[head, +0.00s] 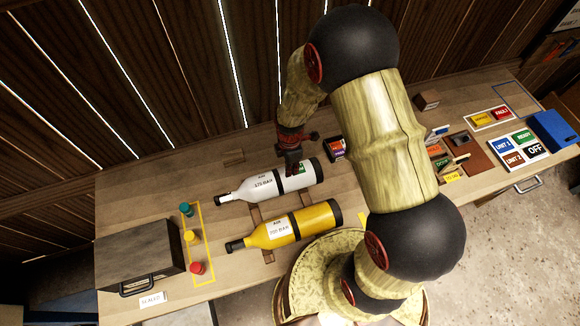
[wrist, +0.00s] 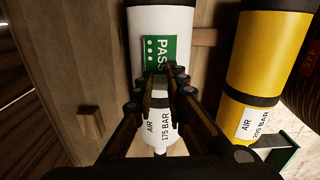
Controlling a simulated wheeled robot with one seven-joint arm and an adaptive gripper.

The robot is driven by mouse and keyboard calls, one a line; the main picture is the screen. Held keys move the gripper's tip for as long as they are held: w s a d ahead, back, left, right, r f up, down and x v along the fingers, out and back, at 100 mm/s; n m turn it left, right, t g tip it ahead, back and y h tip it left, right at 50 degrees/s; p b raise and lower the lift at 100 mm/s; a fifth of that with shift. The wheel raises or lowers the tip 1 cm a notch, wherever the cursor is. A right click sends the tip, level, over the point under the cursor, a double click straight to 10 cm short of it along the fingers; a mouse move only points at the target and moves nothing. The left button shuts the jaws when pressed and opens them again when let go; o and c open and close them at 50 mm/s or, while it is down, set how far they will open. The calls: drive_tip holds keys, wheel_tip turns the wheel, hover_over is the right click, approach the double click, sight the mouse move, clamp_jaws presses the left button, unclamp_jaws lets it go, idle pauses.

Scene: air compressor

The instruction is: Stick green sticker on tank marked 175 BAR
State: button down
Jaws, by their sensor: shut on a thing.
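The white tank (head: 262,189) marked AIR 175 BAR lies on its side on the bench, its neck to the left. It also shows in the wrist view (wrist: 168,18). The green PASS sticker (wrist: 158,50) is at the white tank's body, beyond its dark band, and shows as a small green patch in the head view (head: 301,168). My gripper (wrist: 160,72) is shut on the sticker's near edge, right over the tank. I cannot tell whether the sticker's whole face touches the tank.
A yellow tank (head: 307,219) lies parallel in front of the white one. A dark box (head: 140,258) and coloured knobs (head: 190,236) stand at the left. Several label cards (head: 521,149) and a blue box (head: 553,130) are at the right.

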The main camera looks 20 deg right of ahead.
drive_tip(key=shift+f, duration=0.3)
idle(0.5)
drive_tip(key=c, duration=1.7)
unclamp_jaws()
drive_tip(key=shift+r, duration=0.1)
wheel_tip(320, 180, up, 12)
drive_tip(key=shift+f, duration=0.1)
